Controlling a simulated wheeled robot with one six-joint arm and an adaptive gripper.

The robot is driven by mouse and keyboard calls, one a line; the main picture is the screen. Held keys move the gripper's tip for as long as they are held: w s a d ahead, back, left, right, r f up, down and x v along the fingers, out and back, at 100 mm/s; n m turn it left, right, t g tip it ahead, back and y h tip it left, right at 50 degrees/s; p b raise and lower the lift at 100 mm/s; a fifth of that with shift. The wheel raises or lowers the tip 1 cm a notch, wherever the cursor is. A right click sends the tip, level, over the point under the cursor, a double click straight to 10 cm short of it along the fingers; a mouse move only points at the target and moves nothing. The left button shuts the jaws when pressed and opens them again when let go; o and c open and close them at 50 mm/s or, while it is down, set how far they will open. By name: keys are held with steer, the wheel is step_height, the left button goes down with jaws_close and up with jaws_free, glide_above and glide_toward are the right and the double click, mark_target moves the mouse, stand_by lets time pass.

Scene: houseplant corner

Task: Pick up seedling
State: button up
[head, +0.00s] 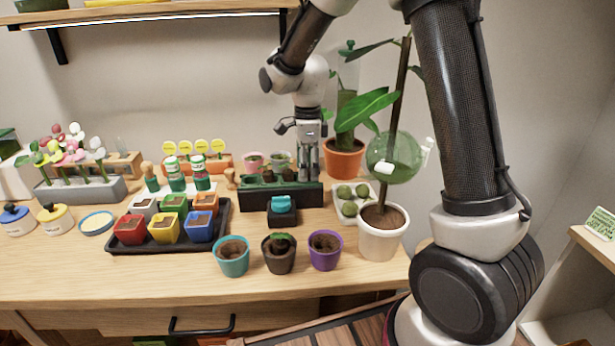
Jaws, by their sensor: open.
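A small green seedling (281,238) stands in the dark brown pot (280,259) at the table's front. A dark green seedling tray (255,196) lies further back, with dark soil plugs in some cells and small green bits on them, too small to tell clearly. My gripper (308,174) points down at the right end of this tray, with its fingers open. Whether a plug or seedling stands between the fingers is hidden. The brown pot is in front of the gripper and apart from it.
A teal pot (232,262) and a purple pot (325,256) flank the brown pot. A black tray (120,246) of coloured pots lies left. A tall plant in a white pot (381,242) and an orange pot (344,160) stand right of my gripper.

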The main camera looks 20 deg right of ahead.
steer(key=shift+f, duration=0.1)
steer(key=shift+c, duration=0.4)
steer(key=c, duration=0.7)
steer(key=shift+c, duration=0.2)
steer(key=shift+r, duration=0.55)
steer(key=shift+s+a+r, duration=0.1)
steer(key=shift+s+r, duration=0.2)
steer(key=shift+r, duration=0.35)
steer(key=shift+s+a+r, duration=0.1)
steer(key=shift+s+r, duration=0.15)
steer(key=shift+r, duration=0.35)
steer(key=s+a, duration=0.3)
steer(key=s, duration=1.3)
steer(key=shift+s, duration=0.3)
